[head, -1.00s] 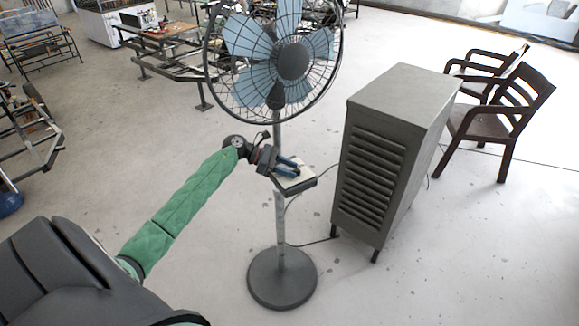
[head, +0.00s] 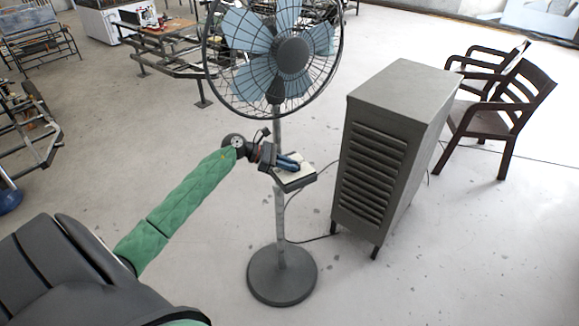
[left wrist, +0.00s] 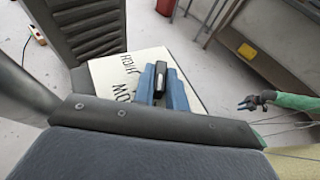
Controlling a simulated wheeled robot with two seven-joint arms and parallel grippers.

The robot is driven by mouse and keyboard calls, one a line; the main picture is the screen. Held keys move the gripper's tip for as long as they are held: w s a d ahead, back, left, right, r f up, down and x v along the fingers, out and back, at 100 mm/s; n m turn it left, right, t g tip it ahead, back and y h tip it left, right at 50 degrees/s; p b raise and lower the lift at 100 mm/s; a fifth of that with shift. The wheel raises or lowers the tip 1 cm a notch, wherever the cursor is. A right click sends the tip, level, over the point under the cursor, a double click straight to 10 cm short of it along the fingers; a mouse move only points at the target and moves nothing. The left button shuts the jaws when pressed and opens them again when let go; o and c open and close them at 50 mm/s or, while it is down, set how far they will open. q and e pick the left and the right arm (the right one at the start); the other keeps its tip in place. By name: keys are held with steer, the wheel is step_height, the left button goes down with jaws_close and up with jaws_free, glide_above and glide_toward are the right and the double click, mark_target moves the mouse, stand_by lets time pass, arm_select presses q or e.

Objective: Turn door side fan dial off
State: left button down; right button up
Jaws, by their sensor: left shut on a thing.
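The fan (head: 292,55) stands upright on a pole with a round base. Its control box (head: 295,180) sits partway up the pole. In the left wrist view the box's pale panel (left wrist: 113,75) bears the words HIGH and LOW.
A grey louvred cabinet (head: 395,130) stands close to the right of the fan. Wooden chairs (head: 500,105) are behind it. Metal benches (head: 165,40) stand at the back left. A cable runs on the floor near the fan. The floor in front is clear.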

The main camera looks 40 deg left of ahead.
steer(key=shift+r, duration=0.3)
arm_select(q)
steer(key=c, duration=1.4)
jaws_free()
steer(key=shift+c, duration=0.2)
arm_select(e)
steer(key=shift+f, duration=0.1)
